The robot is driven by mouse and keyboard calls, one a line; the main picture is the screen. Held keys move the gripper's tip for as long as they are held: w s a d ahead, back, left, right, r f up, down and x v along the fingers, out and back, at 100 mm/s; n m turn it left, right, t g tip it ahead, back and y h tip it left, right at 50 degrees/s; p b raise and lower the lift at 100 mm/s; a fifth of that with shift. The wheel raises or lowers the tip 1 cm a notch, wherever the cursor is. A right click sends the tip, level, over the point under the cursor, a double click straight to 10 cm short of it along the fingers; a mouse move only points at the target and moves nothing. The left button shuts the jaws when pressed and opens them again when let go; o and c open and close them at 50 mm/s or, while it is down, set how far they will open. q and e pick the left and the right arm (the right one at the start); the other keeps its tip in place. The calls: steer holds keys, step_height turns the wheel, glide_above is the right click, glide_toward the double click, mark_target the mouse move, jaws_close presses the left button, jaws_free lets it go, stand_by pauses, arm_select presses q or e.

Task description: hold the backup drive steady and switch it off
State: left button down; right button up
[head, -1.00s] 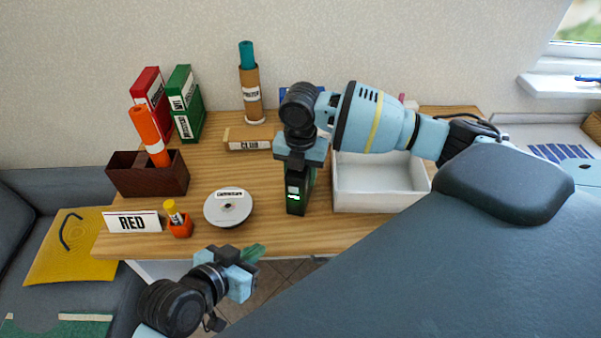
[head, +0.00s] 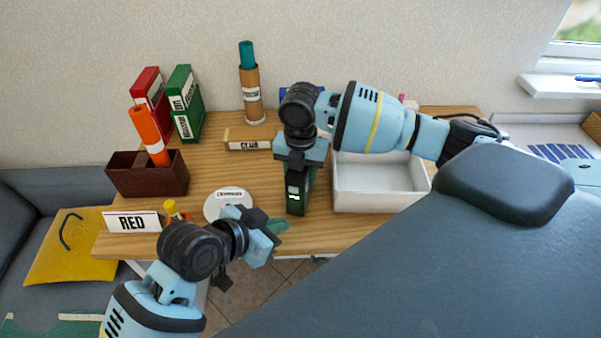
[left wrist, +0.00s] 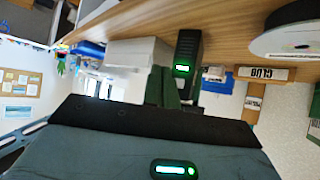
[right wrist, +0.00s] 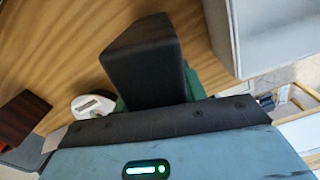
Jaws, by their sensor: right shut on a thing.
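The backup drive (head: 296,198) is a dark upright box with a small lit green display on its front. It stands on the wooden table and also shows in the left wrist view (left wrist: 189,45) and the right wrist view (right wrist: 145,62). My right gripper (head: 299,168) is shut on it from above, green fingers on either side. My left gripper (head: 280,226) is in front of the drive, low and to its left, apart from it. Its green fingers (left wrist: 163,88) look closed together with nothing between them.
A white tray (head: 380,203) stands right beside the drive. A disc spindle (head: 212,207) is left, partly hidden by my left gripper. The table's front edge is near my left gripper.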

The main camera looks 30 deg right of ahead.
mark_target(300, 195)
arm_select(q)
steer(key=w+d, duration=0.4)
steer(key=shift+d, duration=0.25)
steer(key=shift+w+d, duration=0.1)
steer(key=shift+d, duration=0.05)
stand_by(1.9)
steer(key=shift+w+d, duration=0.35)
stand_by(0.6)
steer(key=shift+s+a, duration=0.45)
steer(key=shift+a, duration=0.05)
stand_by(0.3)
steer(key=s+a, duration=0.4)
steer(key=shift+a, duration=0.3)
